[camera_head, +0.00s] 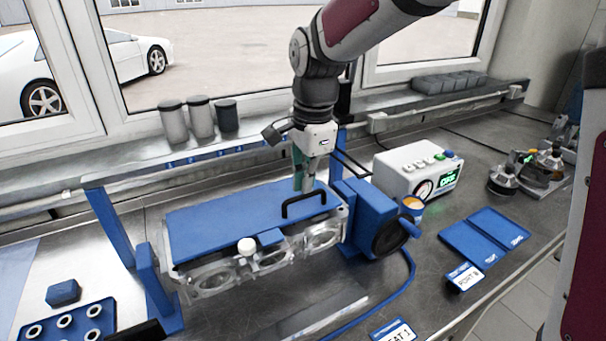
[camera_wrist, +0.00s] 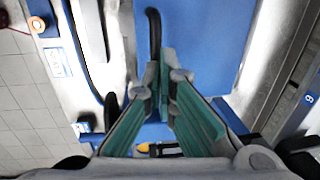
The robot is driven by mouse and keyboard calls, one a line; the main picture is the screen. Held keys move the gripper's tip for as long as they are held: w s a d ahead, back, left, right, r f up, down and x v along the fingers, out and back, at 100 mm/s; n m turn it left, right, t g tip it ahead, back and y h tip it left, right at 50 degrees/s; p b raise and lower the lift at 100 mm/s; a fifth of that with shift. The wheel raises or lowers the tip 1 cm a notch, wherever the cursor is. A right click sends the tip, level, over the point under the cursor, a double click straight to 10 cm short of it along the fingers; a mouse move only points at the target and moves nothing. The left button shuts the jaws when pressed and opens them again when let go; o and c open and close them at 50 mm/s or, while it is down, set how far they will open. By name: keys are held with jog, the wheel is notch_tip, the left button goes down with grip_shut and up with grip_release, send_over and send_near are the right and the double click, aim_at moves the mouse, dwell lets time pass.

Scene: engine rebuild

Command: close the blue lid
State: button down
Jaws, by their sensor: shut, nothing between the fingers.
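The blue lid (camera_head: 235,220) lies flat on top of the clear engine block (camera_head: 215,275), with a black arched handle (camera_head: 304,203) at its right end. My gripper (camera_head: 304,188) points down just above the lid's right end, behind the handle in the head view. Its green fingers are together and hold nothing. In the wrist view the fingertips (camera_wrist: 165,55) are close beside the black handle (camera_wrist: 153,32), over the blue lid (camera_wrist: 205,45). I cannot tell whether they touch the lid. The lid's hinge and far edge are not clear.
A blue housing with a crank (camera_head: 372,215) stands right of the block, and a gauge box (camera_head: 418,170) behind it. Blue trays (camera_head: 485,238) lie to the right. A blue post (camera_head: 112,225) stands at the left. Several canisters (camera_head: 200,118) line the sill.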

jog(key=shift+f, duration=0.25)
jog(key=shift+s+d+f, duration=0.1)
jog(key=shift+s+f, duration=0.1)
jog(key=shift+f, duration=0.35)
jog(key=shift+s+f, duration=0.15)
jog(key=shift+f, duration=0.4)
jog(key=shift+r, duration=0.35)
notch_tip(320, 180, up, 12)
jog(key=s+d+p, duration=0.1)
jog(key=s+p, duration=0.1)
jog(key=s+d+n+t, duration=0.2)
jog(key=s+d+n, duration=0.3)
jog(key=s, duration=0.6)
jog(key=s+d+n+t, duration=0.2)
jog(key=s+d+n, duration=0.3)
jog(key=s+n, duration=0.3)
jog(key=s+f, duration=0.1)
jog(key=s, duration=0.2)
jog(key=shift+d+h, duration=0.3)
jog(key=shift+d, duration=0.1)
